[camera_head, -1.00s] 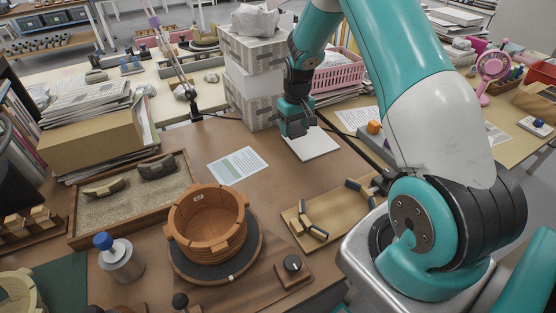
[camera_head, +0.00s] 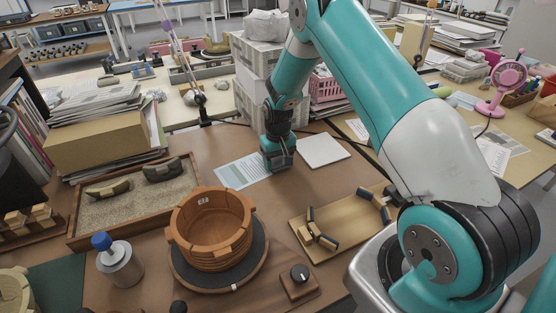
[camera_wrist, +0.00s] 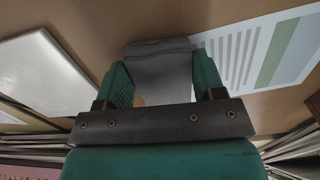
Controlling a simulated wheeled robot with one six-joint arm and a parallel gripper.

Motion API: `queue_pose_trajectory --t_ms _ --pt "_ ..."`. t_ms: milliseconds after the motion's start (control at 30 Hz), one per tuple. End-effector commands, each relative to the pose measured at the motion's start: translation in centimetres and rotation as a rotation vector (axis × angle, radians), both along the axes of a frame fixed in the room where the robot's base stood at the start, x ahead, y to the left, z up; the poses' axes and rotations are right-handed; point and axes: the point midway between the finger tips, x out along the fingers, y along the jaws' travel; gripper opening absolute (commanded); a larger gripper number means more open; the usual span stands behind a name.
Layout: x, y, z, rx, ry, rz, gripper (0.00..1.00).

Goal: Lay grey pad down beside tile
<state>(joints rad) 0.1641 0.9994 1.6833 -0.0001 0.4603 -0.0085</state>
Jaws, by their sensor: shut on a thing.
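The white square tile (camera_head: 324,150) lies flat on the brown table; in the wrist view it is at the left (camera_wrist: 45,75). My gripper (camera_head: 279,166) points down just left of the tile, low over the table. In the wrist view my gripper (camera_wrist: 163,85) is shut on the grey pad (camera_wrist: 160,68), which sits between the two green fingers. The pad is apart from the tile, with brown table between them. The head view hides the pad behind the gripper, and I cannot tell whether it touches the table.
A printed sheet (camera_head: 241,168) lies close left of the gripper. A terracotta bowl (camera_head: 212,232) stands on a turntable nearer me. A wooden board with dark-ended pieces (camera_head: 340,222) is at the right front. White boxes (camera_head: 258,95) stand behind. A sand tray (camera_head: 133,203) is at left.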

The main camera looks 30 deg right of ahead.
Motion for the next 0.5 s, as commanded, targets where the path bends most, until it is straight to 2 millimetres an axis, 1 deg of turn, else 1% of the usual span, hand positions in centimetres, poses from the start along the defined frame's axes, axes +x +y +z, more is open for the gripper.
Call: queue_pose_trajectory --t_ms 200,333,367,400,433,467,500 --pt "0.06 -0.02 -0.03 0.0 -0.002 0.0 0.41" --pt "0.04 -0.02 -0.46 0.0 -0.001 0.0 0.41" --pt "0.05 -0.02 -0.37 0.0 -0.002 0.0 0.67" --pt "0.05 -0.02 -0.33 0.0 -0.002 0.0 0.77" --pt "0.05 -0.02 -0.33 0.0 -0.001 0.0 0.83" --pt "0.05 -0.02 -0.33 0.0 -0.001 0.0 0.88" --pt "0.04 -0.02 -0.33 0.0 -0.001 0.0 0.88"
